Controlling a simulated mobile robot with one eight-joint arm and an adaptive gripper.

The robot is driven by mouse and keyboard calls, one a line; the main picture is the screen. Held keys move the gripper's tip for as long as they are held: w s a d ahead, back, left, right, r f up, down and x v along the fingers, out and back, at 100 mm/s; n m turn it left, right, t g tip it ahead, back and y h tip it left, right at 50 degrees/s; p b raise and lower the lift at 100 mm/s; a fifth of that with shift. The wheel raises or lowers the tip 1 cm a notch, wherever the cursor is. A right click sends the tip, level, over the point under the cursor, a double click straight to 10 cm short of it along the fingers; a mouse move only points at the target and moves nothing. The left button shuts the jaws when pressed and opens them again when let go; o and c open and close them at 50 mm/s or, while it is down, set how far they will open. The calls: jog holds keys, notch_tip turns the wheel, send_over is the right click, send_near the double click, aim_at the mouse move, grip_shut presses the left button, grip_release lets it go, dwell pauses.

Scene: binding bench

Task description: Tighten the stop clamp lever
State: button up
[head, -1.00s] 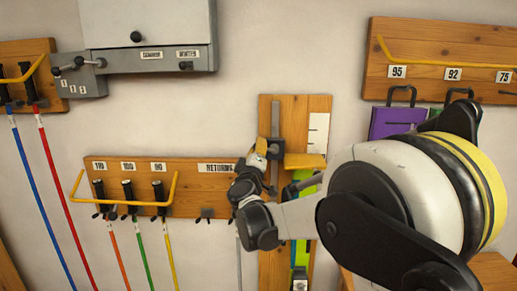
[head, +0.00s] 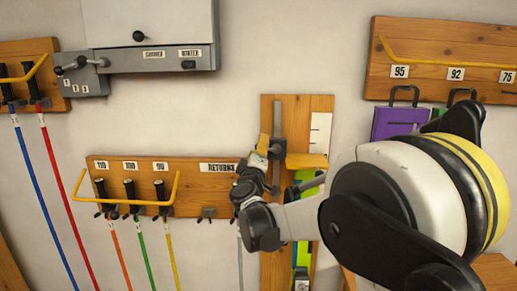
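A vertical wooden board (head: 322,205) carries a grey slotted rail (head: 277,116) with a dark stop clamp (head: 277,148) on it. A yellow stop plate (head: 306,161) sticks out to the right of the clamp. A small yellow-ochre piece (head: 264,144), possibly the clamp lever, stands just left of the clamp, upright. My gripper (head: 257,162) is at the clamp's left side, right below this piece and seemingly at it. Contact cannot be made out. My gripper's fingers are small and dark and mostly hidden by my wrist, so their opening does not show.
A returns rack (head: 225,190) with several handled poles and a yellow rail is to the left. A grey cabinet (head: 150,25) hangs at the upper left. A numbered rack (head: 440,50) with a purple folder-like item (head: 398,122) is at the upper right. My arm covers the lower right.

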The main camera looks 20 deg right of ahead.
jog(key=v, duration=1.2)
jog(key=s+d+f+m+g+b, duration=0.65)
jog(key=s+d+f+g, duration=0.2)
jog(key=s+f, duration=0.6)
jog(key=s+a+f+m+g+y+b, duration=0.2)
jog(key=s+a+f+y+b, duration=0.3)
jog(key=s+f, duration=0.8)
jog(key=s+a+g+y, duration=0.1)
jog(key=s+a+y, duration=0.1)
jog(key=s+a, duration=0.1)
jog(key=shift+a+f, duration=0.25)
jog(key=shift+f, duration=0.1)
jog(key=shift+s, duration=0.1)
